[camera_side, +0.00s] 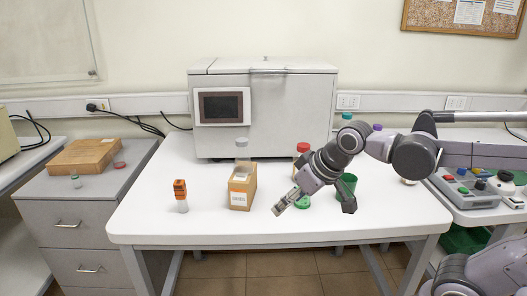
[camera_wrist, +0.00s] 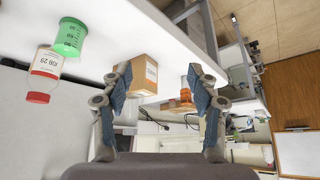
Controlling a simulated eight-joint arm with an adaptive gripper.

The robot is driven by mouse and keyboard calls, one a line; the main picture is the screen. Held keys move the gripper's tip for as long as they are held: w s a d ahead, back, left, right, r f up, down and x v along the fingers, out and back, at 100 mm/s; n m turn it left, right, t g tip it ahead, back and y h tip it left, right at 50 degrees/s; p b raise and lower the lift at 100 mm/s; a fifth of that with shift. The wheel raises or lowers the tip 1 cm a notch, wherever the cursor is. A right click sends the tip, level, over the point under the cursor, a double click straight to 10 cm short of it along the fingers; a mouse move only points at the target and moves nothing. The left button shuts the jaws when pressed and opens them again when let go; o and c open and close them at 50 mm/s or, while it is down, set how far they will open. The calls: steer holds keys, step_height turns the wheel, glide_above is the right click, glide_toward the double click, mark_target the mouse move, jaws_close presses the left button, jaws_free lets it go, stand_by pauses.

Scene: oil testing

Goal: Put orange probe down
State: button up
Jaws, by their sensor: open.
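The orange probe (camera_side: 180,190) stands upright on the left part of the white table, its orange upper part above a clear lower part. It also shows in the wrist view (camera_wrist: 186,97), which looks upside down, beside the right finger. My gripper (camera_side: 281,207) is well to the right of the probe, beyond the cardboard box, tilted down and left over the table. In the wrist view my gripper (camera_wrist: 160,78) has its two fingers wide apart with nothing held between them. The probe is apart from my gripper.
A labelled cardboard box (camera_side: 242,188) stands between the probe and my gripper. A red-capped bottle (camera_side: 302,148), a green cup (camera_side: 347,184) and a green lid (camera_side: 303,203) are near my arm. A large white machine (camera_side: 290,110) fills the back. The table's front left is clear.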

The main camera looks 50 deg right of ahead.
steer(key=s+f, duration=0.4)
steer(key=s, duration=0.1)
steer(key=shift+d+t, duration=0.3)
steer(key=shift+d, duration=0.15)
stand_by(0.8)
